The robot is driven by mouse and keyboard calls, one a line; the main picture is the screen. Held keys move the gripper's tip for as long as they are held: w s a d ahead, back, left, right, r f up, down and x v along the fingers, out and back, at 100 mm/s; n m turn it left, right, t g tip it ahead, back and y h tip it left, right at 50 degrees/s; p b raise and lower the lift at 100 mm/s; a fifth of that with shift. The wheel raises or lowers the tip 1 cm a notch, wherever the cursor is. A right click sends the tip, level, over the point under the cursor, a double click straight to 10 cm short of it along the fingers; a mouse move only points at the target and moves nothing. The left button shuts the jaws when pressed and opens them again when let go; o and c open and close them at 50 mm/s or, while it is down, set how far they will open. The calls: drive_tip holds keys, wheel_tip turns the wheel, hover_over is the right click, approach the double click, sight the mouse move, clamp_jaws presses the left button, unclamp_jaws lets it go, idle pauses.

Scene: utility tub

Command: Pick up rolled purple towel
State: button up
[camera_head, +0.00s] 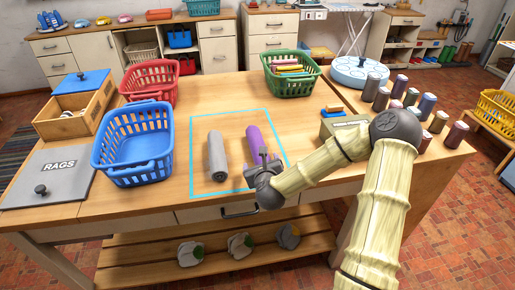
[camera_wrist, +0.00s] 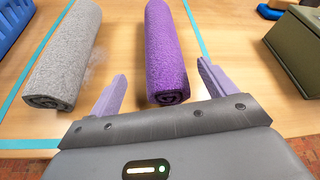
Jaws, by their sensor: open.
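The rolled purple towel (camera_head: 255,138) lies on the wooden table inside a light-blue taped outline, beside a rolled grey towel (camera_head: 216,156) on its left. In the wrist view the purple towel (camera_wrist: 167,52) runs away from me, its spiral end nearest. The grey towel (camera_wrist: 64,55) lies to its left, apart from it. My gripper (camera_head: 262,160) is at the near end of the purple towel, partly hiding it in the head view. In the wrist view my gripper (camera_wrist: 160,85) is open, one finger on each side of the towel's near end. I see no clear contact.
A blue basket (camera_head: 134,143) stands left of the outline, a red basket (camera_head: 149,82) behind it. A green basket (camera_head: 290,73) with rolled towels is at the back. A greenish box (camera_wrist: 300,45) is close on the right. Several jars stand further right.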

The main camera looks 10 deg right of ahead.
drive_tip(key=shift+w, duration=0.1)
drive_tip(key=x, duration=0.5)
drive_tip(key=shift+d+p, duration=0.15)
drive_tip(key=shift+p, duration=0.25)
drive_tip(key=shift+c, duration=0.4)
drive_tip(key=shift+r, duration=0.1)
drive_tip(key=c, duration=1.1)
drive_tip(key=shift+c, duration=0.2)
wheel_tip(320, 180, up, 10)
